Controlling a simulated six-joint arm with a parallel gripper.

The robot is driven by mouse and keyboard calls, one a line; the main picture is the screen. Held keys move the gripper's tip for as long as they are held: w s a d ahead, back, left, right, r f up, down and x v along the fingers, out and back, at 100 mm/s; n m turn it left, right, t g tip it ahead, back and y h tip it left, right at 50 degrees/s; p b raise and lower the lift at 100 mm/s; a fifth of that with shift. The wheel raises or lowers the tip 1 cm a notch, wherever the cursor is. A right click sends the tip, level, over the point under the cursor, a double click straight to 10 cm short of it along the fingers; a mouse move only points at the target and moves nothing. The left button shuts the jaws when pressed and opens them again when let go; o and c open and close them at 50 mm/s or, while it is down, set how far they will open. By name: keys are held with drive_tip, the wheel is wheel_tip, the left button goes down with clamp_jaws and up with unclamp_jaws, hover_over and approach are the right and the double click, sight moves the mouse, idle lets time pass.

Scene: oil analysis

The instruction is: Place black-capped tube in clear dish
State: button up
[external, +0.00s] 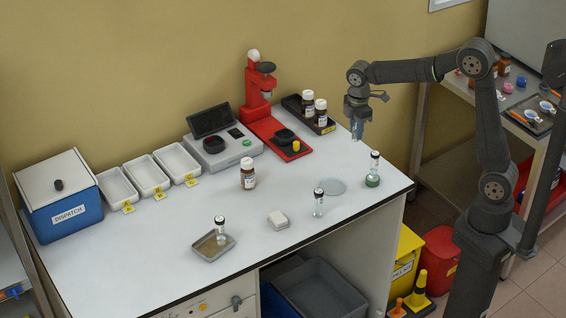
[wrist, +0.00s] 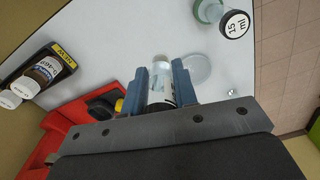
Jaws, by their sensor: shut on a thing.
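My gripper (external: 358,130) is raised above the back right of the table. In the wrist view its blue fingers (wrist: 162,84) are shut on a small clear tube (wrist: 160,72) with a white label. The held tube is apart from the dish.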

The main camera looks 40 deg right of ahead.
drive_tip(key=s, duration=0.1)
hover_over(333, 186)
wheel_tip(333, 186, down, 7)
drive_tip(key=shift+s+f, duration=0.1)
drive_tip(key=shift+a+f, duration=0.1)
drive_tip(key=shift+f, duration=1.85)
drive_tip(key=shift+f, duration=0.1)
drive_tip(key=o, duration=1)
